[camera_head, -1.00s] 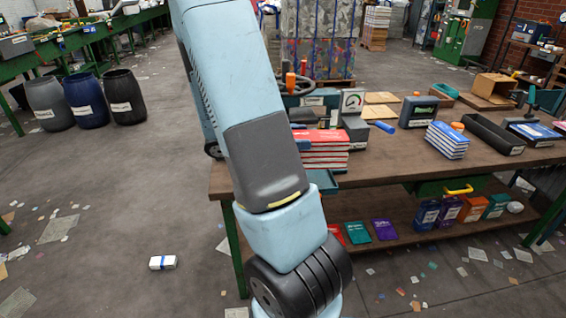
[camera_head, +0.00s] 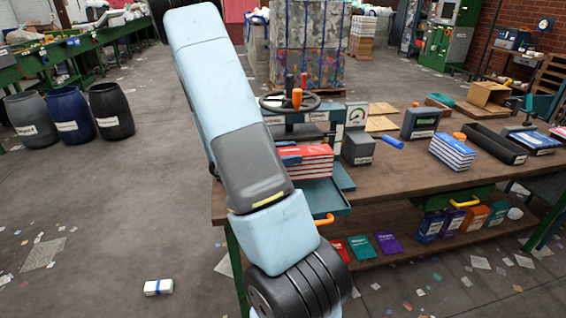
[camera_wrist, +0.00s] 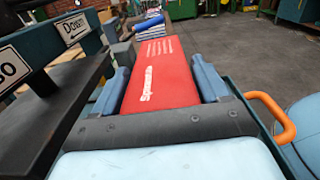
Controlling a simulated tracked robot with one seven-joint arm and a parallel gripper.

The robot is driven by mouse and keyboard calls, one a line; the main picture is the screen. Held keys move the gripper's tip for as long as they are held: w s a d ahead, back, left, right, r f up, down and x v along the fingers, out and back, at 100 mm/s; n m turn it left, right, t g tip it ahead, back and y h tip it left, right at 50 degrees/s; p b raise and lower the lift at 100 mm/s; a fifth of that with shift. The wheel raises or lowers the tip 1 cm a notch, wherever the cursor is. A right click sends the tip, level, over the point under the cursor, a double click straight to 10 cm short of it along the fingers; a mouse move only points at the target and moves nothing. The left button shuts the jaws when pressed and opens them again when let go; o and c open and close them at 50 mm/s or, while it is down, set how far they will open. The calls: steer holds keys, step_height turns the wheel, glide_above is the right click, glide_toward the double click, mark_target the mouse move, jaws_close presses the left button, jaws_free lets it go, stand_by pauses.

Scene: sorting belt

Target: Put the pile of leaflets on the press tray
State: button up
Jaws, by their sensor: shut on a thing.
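The pile of leaflets (camera_head: 310,160), a red-topped stack with white layers, is at the press end of the bench in the head view. In the wrist view the red pile (camera_wrist: 160,72) lies between both blue fingers of my gripper (camera_wrist: 163,85), which is shut on it. The teal press tray (camera_head: 322,196) juts from the bench's front edge, with an orange handle (camera_head: 324,220). The pile is over or at the tray's back part; I cannot tell whether it touches. My arm hides part of the tray and pile.
The press handwheel (camera_head: 290,102) and gauge (camera_head: 357,115) stand close behind the pile. A grey box (camera_head: 358,148) and a blue-and-white stack (camera_head: 452,151) are to the right on the bench. A small white bundle (camera_head: 158,287) lies on the floor.

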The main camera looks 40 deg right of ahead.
steer(key=shift+w+d+f, duration=0.2)
steer(key=shift+w+f, duration=0.5)
steer(key=shift+f, duration=0.1)
steer(key=shift+w+f, duration=0.1)
steer(key=shift+f, duration=1.5)
steer(key=o, duration=1.5)
steer(key=shift+c, duration=0.2)
steer(key=shift+w, duration=0.1)
steer(key=v, duration=1)
steer(key=s+a+r+m+t+y, duration=0.5)
steer(key=s+a+r+t+y, duration=0.2)
steer(key=a+r, duration=0.4)
steer(key=s+a+r+m+t+y, duration=0.6)
steer(key=s+a+r+t+y, duration=0.2)
steer(key=a+r, duration=0.3)
step_height(320, 180, up, 3)
steer(key=shift+s+a+r+m, duration=0.1)
steer(key=shift+s+a+m, duration=0.2)
steer(key=shift+s, duration=0.25)
